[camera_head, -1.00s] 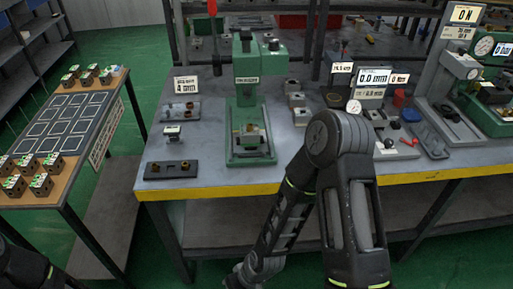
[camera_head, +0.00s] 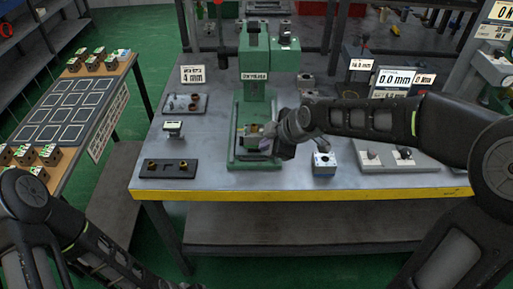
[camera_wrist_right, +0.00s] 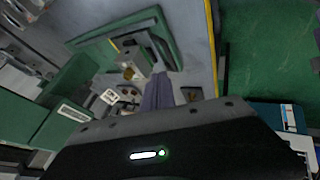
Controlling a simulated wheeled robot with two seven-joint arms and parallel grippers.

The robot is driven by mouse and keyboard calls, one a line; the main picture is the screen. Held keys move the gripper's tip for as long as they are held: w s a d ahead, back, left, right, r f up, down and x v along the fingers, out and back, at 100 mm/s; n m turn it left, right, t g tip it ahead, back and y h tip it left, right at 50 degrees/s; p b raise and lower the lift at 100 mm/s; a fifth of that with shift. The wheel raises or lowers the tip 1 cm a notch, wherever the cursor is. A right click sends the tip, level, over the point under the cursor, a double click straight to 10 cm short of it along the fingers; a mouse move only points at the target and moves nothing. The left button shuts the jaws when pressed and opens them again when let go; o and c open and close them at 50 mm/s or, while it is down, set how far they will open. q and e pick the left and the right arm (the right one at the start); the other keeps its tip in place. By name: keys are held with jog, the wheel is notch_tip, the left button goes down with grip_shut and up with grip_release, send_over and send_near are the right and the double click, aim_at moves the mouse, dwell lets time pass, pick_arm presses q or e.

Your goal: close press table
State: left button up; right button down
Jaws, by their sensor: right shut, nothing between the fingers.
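The green press (camera_head: 256,75) stands at the middle of the workbench, with a labelled head and a flat green base (camera_head: 240,160). A small metal table or fixture (camera_head: 248,131) with a brass-coloured part sits on that base. My right gripper (camera_head: 268,146) is shut and empty, at the right side of this fixture. In the right wrist view its fingers (camera_wrist_right: 158,93) are together close to the fixture (camera_wrist_right: 133,62); whether they touch it I cannot tell.
A white-and-blue block (camera_head: 324,164) stands right of the press. Displays (camera_head: 392,80) stand at right. The bench's yellow front edge (camera_head: 300,194) is clear.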

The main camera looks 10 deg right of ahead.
aim_at(248, 154)
jog(key=p+x, duration=0.1)
jog(key=x, duration=0.9)
pick_arm(q)
jog(key=shift+r, duration=0.7)
